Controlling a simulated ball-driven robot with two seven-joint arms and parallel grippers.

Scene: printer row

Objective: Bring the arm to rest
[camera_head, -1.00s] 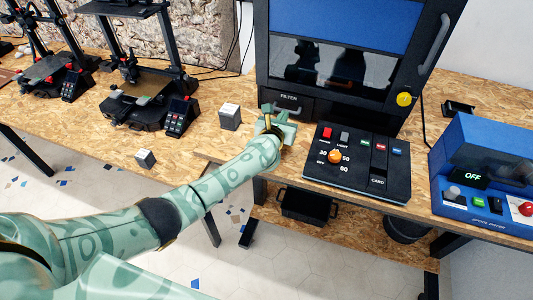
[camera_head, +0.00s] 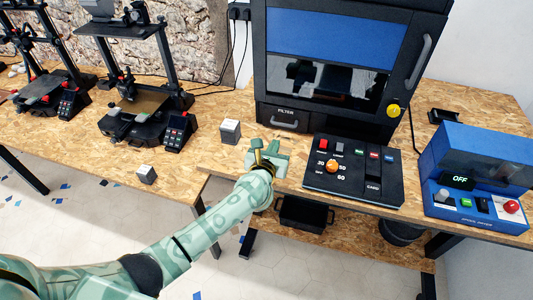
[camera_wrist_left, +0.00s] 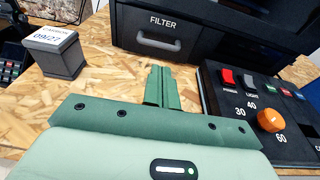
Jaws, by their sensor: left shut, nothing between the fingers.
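My left arm comes in from the lower left in the head view. My left gripper (camera_head: 266,151) is over the front part of the wooden table, in front of the filter drawer (camera_head: 284,117). In the left wrist view its two fingers (camera_wrist_left: 161,88) are together, with nothing between them. The fingers point toward the filter drawer, apart from it. The control panel (camera_head: 352,170) lies just to the gripper's right, and a small grey box (camera_head: 230,131) stands to its left. My right gripper is not in view.
A large dark cabinet (camera_head: 340,22) stands behind the gripper. A blue spool dryer (camera_head: 477,145) reading OFF is at the right. Printers (camera_head: 147,125) stand at the left. A second small box (camera_head: 147,174) sits near the table's front edge. Bare wood (camera_head: 210,157) lies left of the gripper.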

